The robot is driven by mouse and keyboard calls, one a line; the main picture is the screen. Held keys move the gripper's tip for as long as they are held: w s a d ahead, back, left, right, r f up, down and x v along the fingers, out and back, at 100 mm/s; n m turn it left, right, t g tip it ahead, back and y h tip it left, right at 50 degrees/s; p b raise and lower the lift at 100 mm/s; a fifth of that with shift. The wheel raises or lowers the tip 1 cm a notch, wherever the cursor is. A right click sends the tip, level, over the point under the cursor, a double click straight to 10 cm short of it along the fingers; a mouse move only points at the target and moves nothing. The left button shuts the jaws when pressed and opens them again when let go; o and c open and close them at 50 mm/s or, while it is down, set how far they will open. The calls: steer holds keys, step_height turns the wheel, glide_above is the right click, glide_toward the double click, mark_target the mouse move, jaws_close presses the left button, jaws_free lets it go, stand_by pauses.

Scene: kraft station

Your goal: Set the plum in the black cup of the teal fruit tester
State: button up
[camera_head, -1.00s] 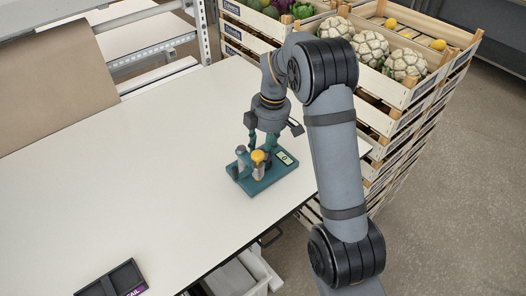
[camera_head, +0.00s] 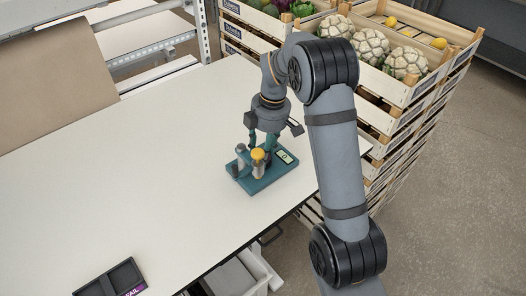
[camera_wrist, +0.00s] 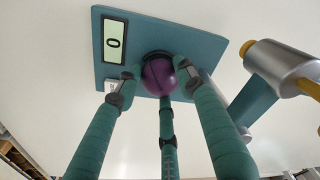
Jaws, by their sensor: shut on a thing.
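The teal fruit tester (camera_head: 267,180) stands on the white table, with a small display reading 0 (camera_wrist: 114,42), a silver cylinder and a yellow-topped post. In the wrist view the purple plum (camera_wrist: 158,75) is between the teal fingers of my gripper (camera_wrist: 160,84), which are shut on it. The plum is over the black cup (camera_wrist: 156,55), of which only a dark rim shows behind the plum. I cannot tell whether the plum touches the cup. In the head view the plum is hidden, and my gripper (camera_head: 262,147) is right above the tester's base.
A black two-part tray (camera_head: 112,281) with a purple label lies at the table's front left. Stacked crates (camera_head: 400,95) of cauliflowers and other produce stand beyond the table's right edge. The middle and left of the white table (camera_head: 130,175) are clear.

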steer(key=o, duration=1.4)
steer(key=shift+c, duration=0.2)
step_height(320, 180, up, 8)
steer(key=p, duration=0.7)
steer(key=shift+f, duration=0.1)
step_height(320, 180, down, 8)
steer(key=b, duration=0.7)
